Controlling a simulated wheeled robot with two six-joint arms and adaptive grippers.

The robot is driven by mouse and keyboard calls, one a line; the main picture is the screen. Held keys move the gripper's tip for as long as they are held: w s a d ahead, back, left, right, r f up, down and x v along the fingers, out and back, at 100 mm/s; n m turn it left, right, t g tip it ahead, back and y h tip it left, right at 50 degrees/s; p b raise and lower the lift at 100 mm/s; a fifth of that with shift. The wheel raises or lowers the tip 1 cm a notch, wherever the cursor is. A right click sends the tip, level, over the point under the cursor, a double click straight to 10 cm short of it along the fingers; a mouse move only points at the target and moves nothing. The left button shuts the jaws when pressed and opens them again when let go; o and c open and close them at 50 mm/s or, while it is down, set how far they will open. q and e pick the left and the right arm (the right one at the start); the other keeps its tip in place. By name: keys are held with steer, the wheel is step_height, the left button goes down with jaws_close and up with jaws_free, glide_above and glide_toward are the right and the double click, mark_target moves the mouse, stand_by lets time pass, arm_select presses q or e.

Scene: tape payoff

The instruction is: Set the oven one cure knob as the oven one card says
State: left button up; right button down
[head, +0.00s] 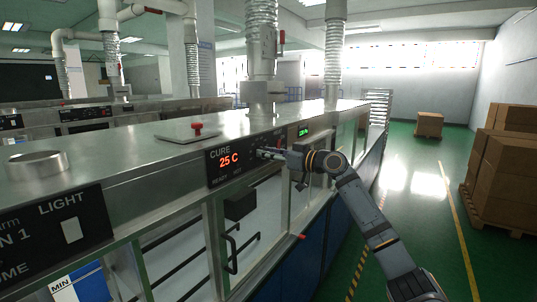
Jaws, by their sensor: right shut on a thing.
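The oven one cure panel (215,180) is a black plate on the front of the long steel oven bench. It bears the word CURE and a red display (228,160) reading 25 C. My right gripper (266,154) reaches in from the right and is shut at the panel's right end, where the cure knob would be. Its fingers hide the knob and any marks around it. A blue and white card (78,287) with the letters MIN shows at the lower left, mostly cut off. My left gripper is not in view.
A LIGHT panel (62,222) with a pale switch sits at the left. A red knob (197,128) and a round steel lid (38,165) are on the bench top. A green display (303,132) is beyond my gripper. Stacked cartons (507,165) stand right; the green floor between is free.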

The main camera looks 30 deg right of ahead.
steer(key=shift+d+m+p, duration=0.1)
steer(key=shift+m+p, duration=3.85)
steer(key=shift+m, duration=10.75)
steer(key=shift+f, duration=0.1)
